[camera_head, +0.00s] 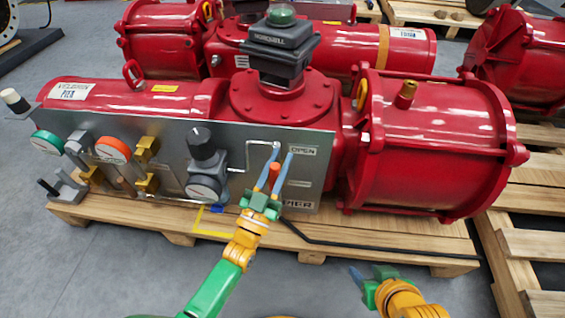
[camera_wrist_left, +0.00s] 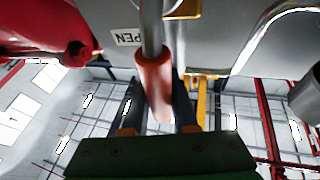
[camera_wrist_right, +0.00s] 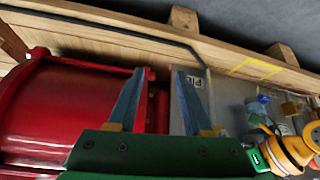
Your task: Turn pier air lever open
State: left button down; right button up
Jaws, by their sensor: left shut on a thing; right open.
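The pier air lever has an orange-red grip (camera_head: 274,172) and sits on the grey panel (camera_head: 232,135) below the OPEN label (camera_head: 300,149). My left gripper (camera_head: 272,170) is at the lever, with a blue finger on each side of the grip. In the left wrist view the grip (camera_wrist_left: 155,80) on its metal rod lies between the dark fingers, and the left gripper is shut on it. My right gripper (camera_head: 368,277) is open and empty, low in front of the pallet. In the right wrist view its fingers (camera_wrist_right: 156,100) are apart with nothing between them.
The red PIER actuator (camera_head: 430,140) rests on a wooden pallet (camera_head: 380,240). Gauges and a black-knobbed regulator (camera_head: 203,150) are on the panel left of the lever. A black cable (camera_head: 370,248) runs along the pallet. Grey floor in front is clear.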

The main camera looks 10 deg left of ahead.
aim_at(272, 179)
dwell(0.4)
pick_arm(q)
jog(key=c, duration=0.7)
grip_release()
pick_arm(e)
jog(key=shift+w, duration=0.1)
pick_arm(q)
jog(key=p+v, duration=0.1)
jog(key=v, duration=0.5)
jog(key=shift+s+a+f, duration=0.15)
jog(key=shift+s, duration=0.1)
jog(key=shift+s+f, duration=0.1)
jog(key=shift+s, duration=0.1)
pick_arm(e)
jog(key=s+d+f+g, duration=0.1)
jog(key=s+f+g, duration=0.1)
jog(key=s, duration=0.3)
jog(key=shift+s+d+f+g+h, duration=0.15)
jog(key=shift+s+g+h, duration=0.15)
jog(key=shift+g, duration=0.4)
